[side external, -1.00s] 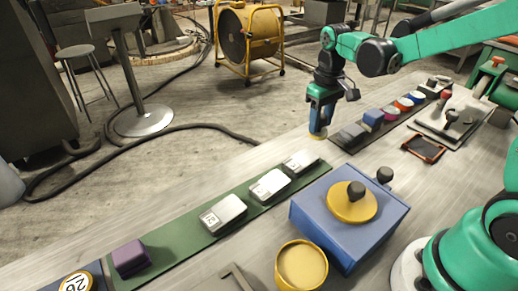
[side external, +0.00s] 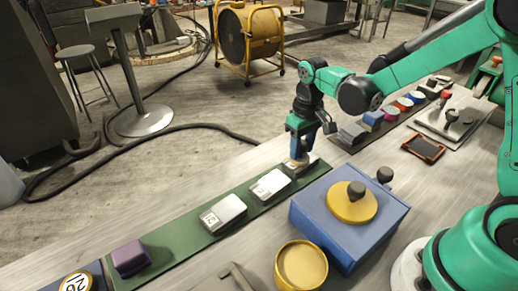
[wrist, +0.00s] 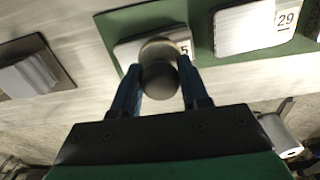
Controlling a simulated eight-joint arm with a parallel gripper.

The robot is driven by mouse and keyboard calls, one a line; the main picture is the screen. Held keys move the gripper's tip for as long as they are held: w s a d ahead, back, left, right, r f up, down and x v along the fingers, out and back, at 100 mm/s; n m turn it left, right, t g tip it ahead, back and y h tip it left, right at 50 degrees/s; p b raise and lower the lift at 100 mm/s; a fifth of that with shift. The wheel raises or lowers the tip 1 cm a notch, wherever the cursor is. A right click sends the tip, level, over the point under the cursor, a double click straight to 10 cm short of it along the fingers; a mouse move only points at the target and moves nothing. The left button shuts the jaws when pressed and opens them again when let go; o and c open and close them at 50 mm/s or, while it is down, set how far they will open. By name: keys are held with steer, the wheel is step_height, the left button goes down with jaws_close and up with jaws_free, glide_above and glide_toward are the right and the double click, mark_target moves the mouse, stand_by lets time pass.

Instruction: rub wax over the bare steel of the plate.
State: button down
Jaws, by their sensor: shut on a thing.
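My gripper (side external: 297,150) is shut on the dark round knob (wrist: 160,78) of a hand applicator with a pale tan disc (wrist: 160,47) under it. The disc is over the farthest of the three steel plates on the green strip (side external: 155,240). That plate (wrist: 127,52) is partly hidden by the disc and knob; part of a number card ending in 5 shows. I cannot tell whether the disc touches it. The middle plate (side external: 269,185) and the nearest plate (side external: 222,213) lie uncovered; the middle one has a card reading 29 in the wrist view (wrist: 245,30).
A yellow round tin (side external: 301,266) is in front. A purple block (side external: 130,258) lies on the strip's near end.

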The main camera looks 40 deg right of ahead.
steer(key=shift+s+a, duration=0.1)
steer(key=shift+a, duration=0.7)
steer(key=shift+w+d, duration=0.15)
steer(key=shift+d, duration=1.55)
steer(key=shift+w+d, duration=0.1)
steer(key=shift+d, duration=1.6)
step_height(320, 180, up, 8)
steer(key=shift+a, duration=0.1)
steer(key=w+a+r+n, duration=0.3)
steer(key=a, duration=0.6)
steer(key=w+a+r+n, duration=0.2)
steer(key=a+r, duration=0.1)
steer(key=a, duration=0.6)
steer(key=s+a+r+n, duration=0.2)
steer(key=s+a, duration=0.1)
steer(key=a, duration=0.5)
steer(key=s+a+r+n, duration=0.2)
steer(key=s+a, duration=0.1)
steer(key=a, duration=0.5)
step_height(320, 180, down, 20)
steer(key=shift+d+r, duration=0.1)
steer(key=shift+r, duration=0.1)
steer(key=shift+f, duration=0.1)
